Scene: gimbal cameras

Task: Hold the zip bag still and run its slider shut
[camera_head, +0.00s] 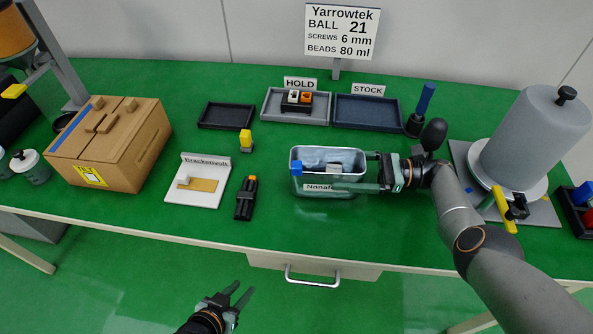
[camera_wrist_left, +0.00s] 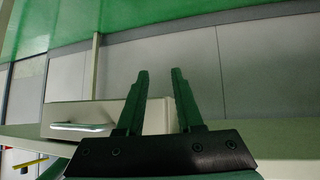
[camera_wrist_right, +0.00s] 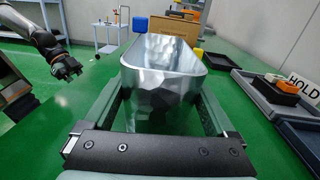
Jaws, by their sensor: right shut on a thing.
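The zip bag (camera_head: 345,193) appears as a silvery, open-topped pouch with a white label, upright on the green table. A small blue piece, apparently its slider (camera_head: 296,168), sits at the bag's left end. My right gripper (camera_head: 366,171) is shut on the bag's right end, with one finger along each long side. In the right wrist view the bag (camera_wrist_right: 165,60) stands between the fingers, its mouth wide open. My left gripper (camera_head: 236,296) is open and empty, low in front of the table. Its spread fingers show in the left wrist view (camera_wrist_left: 155,98).
A bracket board (camera_head: 190,195), a black holder (camera_head: 245,198) and a yellow-topped piece (camera_head: 245,141) stand left of the bag. Trays (camera_head: 368,111) lie behind it. A large grey cylinder (camera_head: 525,135) is at right. A drawer handle (camera_head: 312,278) juts from the table front.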

